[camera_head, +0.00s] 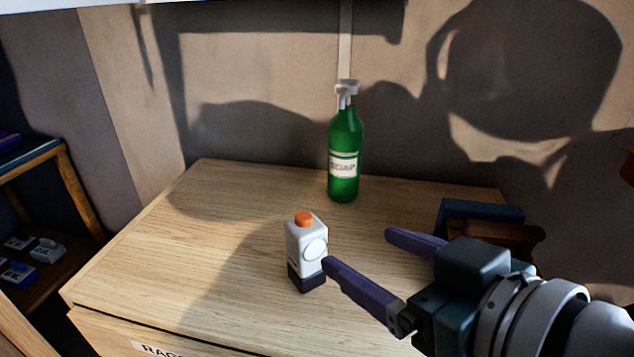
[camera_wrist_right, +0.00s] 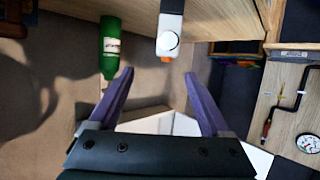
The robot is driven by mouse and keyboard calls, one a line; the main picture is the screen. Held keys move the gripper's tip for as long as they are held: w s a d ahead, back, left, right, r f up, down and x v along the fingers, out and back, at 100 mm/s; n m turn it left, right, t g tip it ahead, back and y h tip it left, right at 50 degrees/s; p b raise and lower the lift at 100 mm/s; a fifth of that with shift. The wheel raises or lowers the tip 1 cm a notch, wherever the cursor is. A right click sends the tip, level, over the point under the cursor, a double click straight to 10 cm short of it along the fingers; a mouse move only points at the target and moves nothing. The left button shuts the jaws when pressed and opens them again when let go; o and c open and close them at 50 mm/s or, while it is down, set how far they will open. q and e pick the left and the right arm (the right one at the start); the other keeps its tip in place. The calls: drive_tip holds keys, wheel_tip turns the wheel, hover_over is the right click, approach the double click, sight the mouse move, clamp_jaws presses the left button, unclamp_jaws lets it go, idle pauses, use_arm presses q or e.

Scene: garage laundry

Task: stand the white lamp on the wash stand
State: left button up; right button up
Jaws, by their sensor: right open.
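The white lamp (camera_head: 307,247), a small white block with an orange top, a round disc on its face and a dark base, stands upright on the wooden top (camera_head: 235,215) of a cabinet, which seems to be the wash stand. My right gripper (camera_head: 357,250) is open and empty. One fingertip shows close beside the lamp's right side; I cannot tell whether it touches. In the right wrist view, the lamp (camera_wrist_right: 168,27) lies beyond the open fingertips (camera_wrist_right: 158,73), not between them. My left gripper is not in view.
A green soap bottle (camera_head: 344,160) stands behind the lamp near the wall. A dark blue and brown object (camera_head: 485,220) lies at the right edge, partly behind my gripper. A shelf with small items (camera_head: 35,250) is at the left. The top's left part is clear.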

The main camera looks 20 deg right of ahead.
drive_tip(key=s+d+f+g, duration=0.1)
drive_tip(key=s+f+g, duration=0.1)
drive_tip(key=s+g, duration=0.3)
drive_tip(key=s+d+f+g+h, duration=0.1)
drive_tip(key=s+f+g, duration=0.2)
drive_tip(key=s, duration=0.7)
drive_tip(key=shift+d+g+h, duration=0.2)
drive_tip(key=shift+g+h, duration=0.1)
drive_tip(key=shift+g, duration=0.6)
